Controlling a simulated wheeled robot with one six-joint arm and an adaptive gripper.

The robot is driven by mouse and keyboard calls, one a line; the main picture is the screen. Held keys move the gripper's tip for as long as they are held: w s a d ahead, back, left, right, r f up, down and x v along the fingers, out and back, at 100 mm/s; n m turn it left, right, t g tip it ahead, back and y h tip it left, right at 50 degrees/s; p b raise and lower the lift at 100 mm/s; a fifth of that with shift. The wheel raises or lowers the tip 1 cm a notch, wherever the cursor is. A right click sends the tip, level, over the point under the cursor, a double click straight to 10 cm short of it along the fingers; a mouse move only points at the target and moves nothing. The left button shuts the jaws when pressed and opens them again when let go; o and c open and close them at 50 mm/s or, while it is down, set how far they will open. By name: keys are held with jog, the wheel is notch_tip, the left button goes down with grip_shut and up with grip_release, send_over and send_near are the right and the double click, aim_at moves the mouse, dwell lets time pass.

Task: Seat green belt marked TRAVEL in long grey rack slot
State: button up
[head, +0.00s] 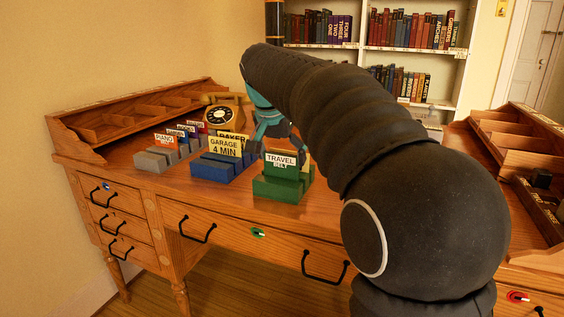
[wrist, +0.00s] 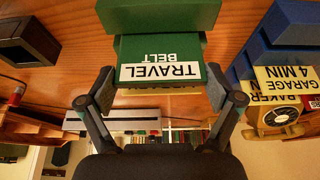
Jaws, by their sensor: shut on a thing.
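The green belt (head: 281,166), with a white TRAVEL BELT label, stands upright at the green rack (head: 278,189) near the desk's front edge. In the wrist view the belt (wrist: 192,50) shows upside down between the two fingers of my gripper (wrist: 158,88). My gripper is shut on the belt, one finger at each side. In the head view my gripper is partly hidden behind the belt and my arm. I cannot tell whether the belt's foot is in the green rack or just above it. A long grey block (wrist: 112,115), possibly the grey rack, lies beyond the belt in the wrist view.
Left of the belt are a blue rack (head: 214,170) with a yellow GARAGE 4 MIN card (head: 225,147) and a grey block (head: 155,160) near the orange PIANO card (head: 165,140). A telephone (head: 221,115) stands behind. My arm hides the desk's right part.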

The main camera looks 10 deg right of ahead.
jog(key=r, duration=0.3)
jog(key=shift+s+d, duration=0.1)
jog(key=shift+d, duration=0.1)
jog(key=s+d+r, duration=0.6)
jog(key=d, duration=0.3)
jog(key=shift+s+r, duration=0.15)
jog(key=shift+s, duration=0.1)
jog(key=shift+s, duration=0.1)
